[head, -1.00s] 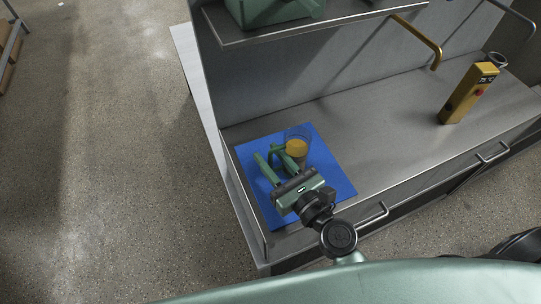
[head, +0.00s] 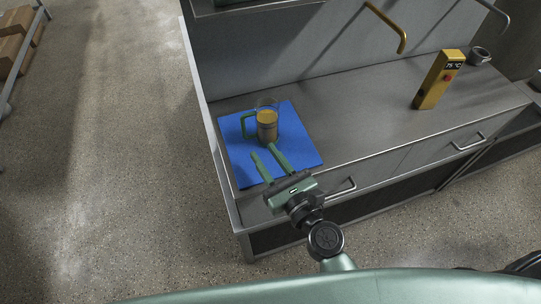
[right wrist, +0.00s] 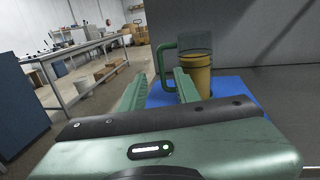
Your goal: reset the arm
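My right gripper (head: 268,160) is open and empty at the front edge of a blue mat (head: 240,160). A clear cup with a green handle and yellow-orange contents (head: 267,124) stands upright on the mat, just beyond the fingertips. In the right wrist view, the two green fingers (right wrist: 157,85) are spread apart with nothing between them. The cup (right wrist: 197,75) stands ahead of the right-hand finger, and its handle points left. My left gripper is not in view.
A steel counter (head: 350,110) carries the mat at its left end. A yellow device with a temperature display (head: 437,80) stands at the right, near a small grey cup (head: 479,56). A yellow curved pipe (head: 388,22) hangs over the back. The counter's middle is clear.

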